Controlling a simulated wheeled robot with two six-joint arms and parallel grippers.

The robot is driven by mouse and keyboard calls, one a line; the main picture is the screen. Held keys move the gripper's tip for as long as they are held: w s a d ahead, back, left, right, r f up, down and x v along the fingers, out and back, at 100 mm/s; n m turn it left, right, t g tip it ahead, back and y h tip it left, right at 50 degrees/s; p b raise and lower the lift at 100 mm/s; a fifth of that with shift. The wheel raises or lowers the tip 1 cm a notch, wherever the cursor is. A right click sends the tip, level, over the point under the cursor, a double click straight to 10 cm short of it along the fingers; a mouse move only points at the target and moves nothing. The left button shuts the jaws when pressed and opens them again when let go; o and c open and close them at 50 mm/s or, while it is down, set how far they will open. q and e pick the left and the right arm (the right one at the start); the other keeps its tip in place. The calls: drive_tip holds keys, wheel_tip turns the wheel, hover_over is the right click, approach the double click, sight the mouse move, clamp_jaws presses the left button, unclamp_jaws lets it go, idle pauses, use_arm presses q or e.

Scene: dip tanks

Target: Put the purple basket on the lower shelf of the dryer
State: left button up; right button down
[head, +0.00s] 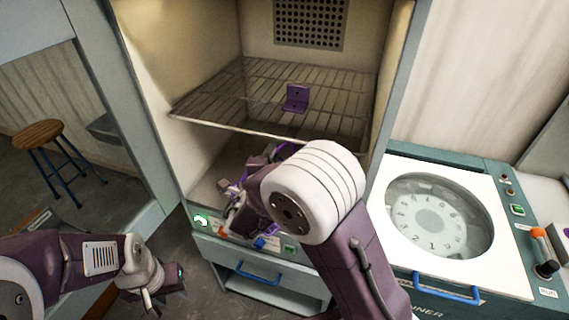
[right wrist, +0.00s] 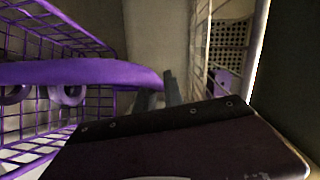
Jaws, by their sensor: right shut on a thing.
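The dryer (head: 180,75) stands open in the head view, with a wire shelf (head: 225,92) across its middle and a lower level (head: 208,188) below. The purple basket (head: 285,151) is mostly hidden behind my right arm, under the wire shelf at the dryer's opening. In the right wrist view, the purple basket (right wrist: 90,73) shows its thick purple bar and wire sides. My right gripper (right wrist: 168,95) is shut on the basket at this bar. Whether the basket's bottom touches the lower level is hidden. My left gripper (head: 163,290) is low at the left, away from the basket; its jaw gap is unclear.
A small purple bracket (head: 296,98) sits on the wire shelf. The dryer's front panel (head: 262,262) has a blue handle. A white-topped machine (head: 505,260) with a round window stands close on the right. A wooden stool (head: 38,134) stands at the left.

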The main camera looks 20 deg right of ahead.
drive_tip(key=shift+w+d+r, duration=0.1)
drive_tip(key=shift+w+r, duration=0.05)
drive_tip(key=shift+w, duration=0.1)
drive_tip(key=p+x, duration=0.2)
drive_tip(key=x, duration=1.5)
drive_tip(key=shift+w+r, duration=0.15)
drive_tip(key=shift+r, duration=0.05)
drive_tip(key=shift+f, duration=0.15)
drive_tip(key=c, duration=1.5)
unclamp_jaws()
drive_tip(key=shift+o, duration=0.2)
